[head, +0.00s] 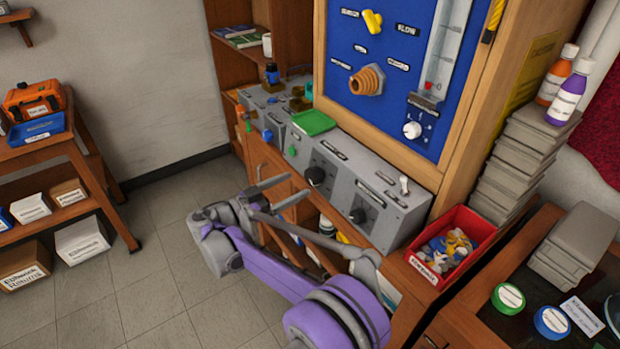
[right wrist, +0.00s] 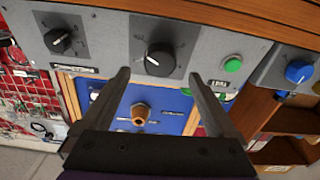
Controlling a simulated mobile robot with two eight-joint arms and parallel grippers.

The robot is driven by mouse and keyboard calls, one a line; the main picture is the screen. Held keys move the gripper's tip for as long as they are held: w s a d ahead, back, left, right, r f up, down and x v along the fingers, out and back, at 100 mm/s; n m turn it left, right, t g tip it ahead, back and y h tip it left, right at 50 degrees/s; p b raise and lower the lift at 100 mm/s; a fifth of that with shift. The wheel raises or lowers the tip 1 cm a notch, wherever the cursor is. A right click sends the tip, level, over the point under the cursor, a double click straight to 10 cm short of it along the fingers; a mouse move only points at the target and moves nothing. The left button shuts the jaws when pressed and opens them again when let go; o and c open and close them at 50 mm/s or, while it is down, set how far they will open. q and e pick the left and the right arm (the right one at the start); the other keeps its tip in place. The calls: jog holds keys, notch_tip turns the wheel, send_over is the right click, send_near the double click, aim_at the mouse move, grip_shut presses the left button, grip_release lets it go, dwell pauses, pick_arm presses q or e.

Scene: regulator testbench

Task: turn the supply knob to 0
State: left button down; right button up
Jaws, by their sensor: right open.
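The grey control boxes carry several knobs, and their labels are too small to read, so I cannot tell which is the supply knob. A black knob (head: 315,175) sits on the front of the middle box; in the right wrist view this black knob (right wrist: 160,59) lies beyond my fingertips, roughly centred between them. A second black knob (head: 357,215) is on the same box, also seen in the right wrist view (right wrist: 62,40). My right gripper (head: 297,187) is open and empty in front of the box, its two fingers (right wrist: 158,75) apart. My left gripper is out of view.
A green button (right wrist: 232,64) and a blue knob (right wrist: 298,72) sit along the boxes. A green tray (head: 313,123) lies on top. A red bin (head: 455,240) stands at the right end. Above is a blue panel (head: 350,50) with a white knob (head: 412,130).

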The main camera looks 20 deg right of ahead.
aim_at(309, 178)
jog(key=x, duration=0.6)
jog(key=shift+d, duration=0.1)
jog(key=shift+c, duration=0.3)
jog(key=c, duration=1.3)
